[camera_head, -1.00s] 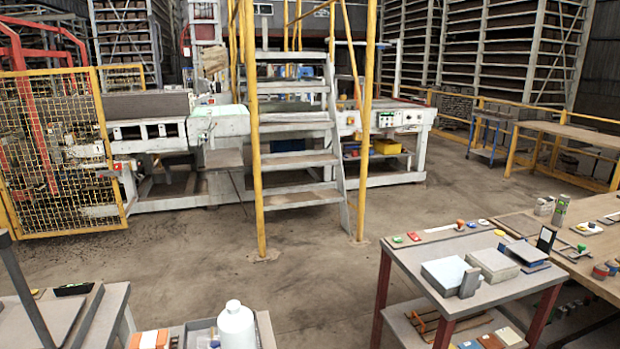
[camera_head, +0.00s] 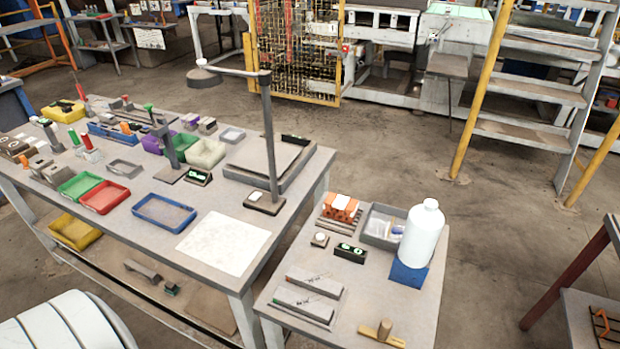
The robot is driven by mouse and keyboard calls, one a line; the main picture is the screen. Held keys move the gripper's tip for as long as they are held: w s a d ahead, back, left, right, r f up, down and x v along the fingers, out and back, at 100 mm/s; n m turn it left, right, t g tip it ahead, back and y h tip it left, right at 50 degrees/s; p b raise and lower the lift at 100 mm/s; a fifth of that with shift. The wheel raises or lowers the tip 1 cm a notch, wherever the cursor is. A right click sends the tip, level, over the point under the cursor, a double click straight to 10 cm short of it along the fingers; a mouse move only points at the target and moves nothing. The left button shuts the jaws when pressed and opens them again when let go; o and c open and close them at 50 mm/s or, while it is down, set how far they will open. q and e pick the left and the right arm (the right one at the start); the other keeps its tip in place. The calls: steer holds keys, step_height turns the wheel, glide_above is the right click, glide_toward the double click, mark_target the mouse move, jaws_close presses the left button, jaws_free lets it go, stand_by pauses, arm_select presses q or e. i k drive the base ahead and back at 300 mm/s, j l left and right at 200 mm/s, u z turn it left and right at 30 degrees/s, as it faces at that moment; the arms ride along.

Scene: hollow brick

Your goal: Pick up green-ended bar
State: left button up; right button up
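No single object is clearly the green-ended bar. On the lower shelf of the large left table, a short grey bar (camera_head: 142,270) lies beside a small dark piece with a greenish end (camera_head: 171,288); they are too small to tell more. On the tabletop, a slim upright item with a green top (camera_head: 148,107) stands near the middle. Upright pieces with red and green parts (camera_head: 86,138) stand further left. Neither of my grippers is in view.
The large table (camera_head: 215,285) holds green (camera_head: 80,184), red (camera_head: 104,197) and blue (camera_head: 164,211) trays and a lamp (camera_head: 268,130). A smaller table (camera_head: 400,310) holds a white bottle (camera_head: 422,232) and two grey blocks. Open floor (camera_head: 400,140) lies behind.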

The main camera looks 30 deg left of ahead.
mark_target(308, 307)
steer(key=u, duration=1.1)
